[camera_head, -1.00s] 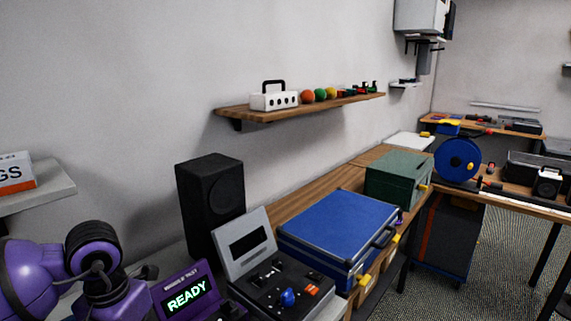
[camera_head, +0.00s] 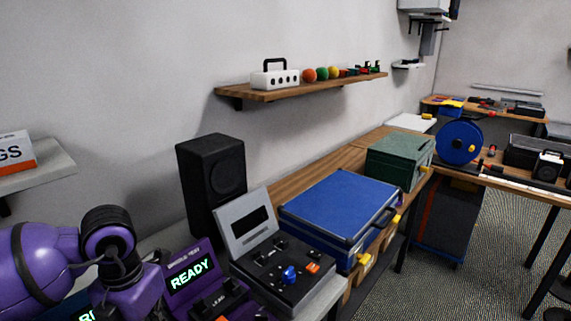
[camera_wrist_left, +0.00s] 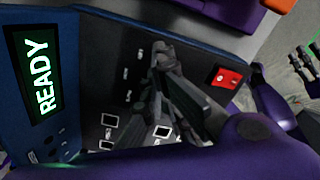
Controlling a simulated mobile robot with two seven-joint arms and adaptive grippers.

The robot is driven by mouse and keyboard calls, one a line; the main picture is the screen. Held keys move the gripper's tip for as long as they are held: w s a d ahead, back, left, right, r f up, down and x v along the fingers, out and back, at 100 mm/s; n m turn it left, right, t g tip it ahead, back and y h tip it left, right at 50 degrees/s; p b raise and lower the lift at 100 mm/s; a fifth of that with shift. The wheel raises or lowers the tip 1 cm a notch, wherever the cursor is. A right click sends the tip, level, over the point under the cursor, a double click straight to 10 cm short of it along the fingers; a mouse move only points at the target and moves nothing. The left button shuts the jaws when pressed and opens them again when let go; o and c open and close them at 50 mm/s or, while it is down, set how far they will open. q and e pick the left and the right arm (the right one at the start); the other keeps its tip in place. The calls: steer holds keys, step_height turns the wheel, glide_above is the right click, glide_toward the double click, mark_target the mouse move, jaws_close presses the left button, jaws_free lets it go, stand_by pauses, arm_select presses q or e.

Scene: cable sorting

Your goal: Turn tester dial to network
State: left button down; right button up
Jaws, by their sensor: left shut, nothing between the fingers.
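A blue-framed tester (camera_wrist_left: 105,28) with a black panel and a lit READY display (camera_wrist_left: 37,80) fills much of the left wrist view. A red switch (camera_wrist_left: 226,78) and several small white-marked labels show on its panel. My left gripper (camera_wrist_left: 165,65) is shut and empty, low over or against the middle of this panel. Its dark fingers cover that part, so I cannot make out the dial or whether they touch it. In the head view my left arm comes in at the lower left and its gripper is below the frame.
In the head view, a purple READY unit (camera_head: 190,272) and a black console (camera_head: 262,272) with a blue knob (camera_head: 290,274) stand beside my left arm. A black speaker (camera_head: 212,180), a blue case (camera_head: 340,215) and a green box (camera_head: 398,160) crowd the bench.

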arm_select(q)
steer(key=shift+d+r, duration=0.1)
steer(key=shift+d, duration=0.05)
arm_select(e)
steer(key=shift+s, duration=0.1)
arm_select(q)
steer(key=shift+d, duration=0.1)
arm_select(e)
steer(key=shift+s+d, duration=0.1)
steer(key=shift+s, duration=0.3)
arm_select(q)
steer(key=shift+r, duration=0.1)
steer(key=shift+w+d, duration=0.1)
steer(key=shift+w, duration=0.05)
arm_select(e)
steer(key=shift+f, duration=0.1)
